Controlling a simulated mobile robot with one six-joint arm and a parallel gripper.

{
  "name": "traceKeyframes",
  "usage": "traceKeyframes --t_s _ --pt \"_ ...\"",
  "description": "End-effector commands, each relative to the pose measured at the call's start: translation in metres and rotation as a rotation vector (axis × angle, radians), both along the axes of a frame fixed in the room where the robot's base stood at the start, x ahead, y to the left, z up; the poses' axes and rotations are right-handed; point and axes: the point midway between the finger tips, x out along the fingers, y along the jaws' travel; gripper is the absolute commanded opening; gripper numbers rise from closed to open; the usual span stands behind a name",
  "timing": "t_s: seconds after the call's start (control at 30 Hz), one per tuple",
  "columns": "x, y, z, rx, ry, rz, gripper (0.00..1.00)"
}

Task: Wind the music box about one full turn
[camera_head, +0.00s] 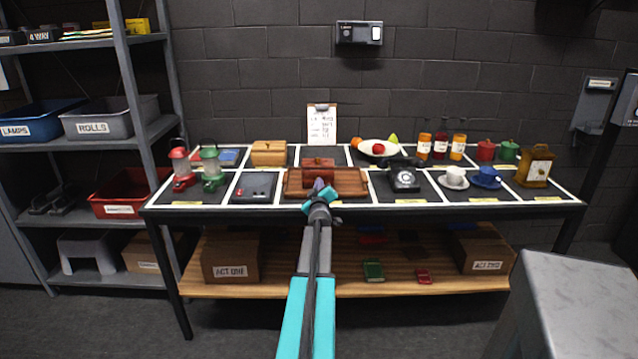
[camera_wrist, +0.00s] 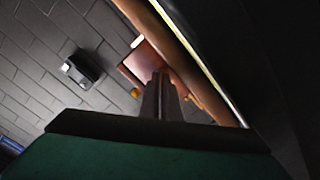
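A reddish-brown box (camera_head: 318,163), likely the music box, stands on the table behind a wooden tray or board (camera_head: 352,186). It seems to show as a brown box (camera_wrist: 143,58) in the wrist view, tilted by the camera angle. My gripper (camera_head: 319,186) is in front of it, hiding part of its front. In the wrist view, the dark fingers (camera_wrist: 160,80) lie close together and overlap the box's lower edge. Any winding key is hidden or too small to make out, and I cannot tell whether the fingers touch anything.
A dark flat case (camera_head: 254,187) lies left of the tray, and a dark telephone (camera_head: 404,179) stands right. Lanterns (camera_head: 211,165), a fruit bowl (camera_head: 378,149), cups (camera_head: 454,178) and jars crowd the gridded table. A grey block (camera_head: 575,290) stands at front right.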

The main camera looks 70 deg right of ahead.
Motion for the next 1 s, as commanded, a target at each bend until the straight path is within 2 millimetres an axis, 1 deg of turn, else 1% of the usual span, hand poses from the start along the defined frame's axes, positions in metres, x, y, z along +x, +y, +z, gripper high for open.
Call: traceKeyframes --t_s 0.1,0.3,0.83,0.9,0.93,0.97,1.0 --pt "-0.0001 -0.0002 0.0020 0.027 -0.070 0.000 0.00" --pt "0.0004 0.0000 0.0006 0.056 -0.146 0.000 0.00" --pt "0.0011 0.0003 0.0003 0.064 -0.173 0.001 0.00" --pt "0.0013 0.0004 0.0003 0.064 -0.173 0.001 0.15" --pt "0.0013 0.0004 0.0003 0.064 -0.172 0.001 0.20" --pt "0.0013 0.0004 0.0003 0.064 -0.172 0.001 0.22" --pt "0.0013 0.0004 0.0003 0.064 -0.172 0.001 0.22"
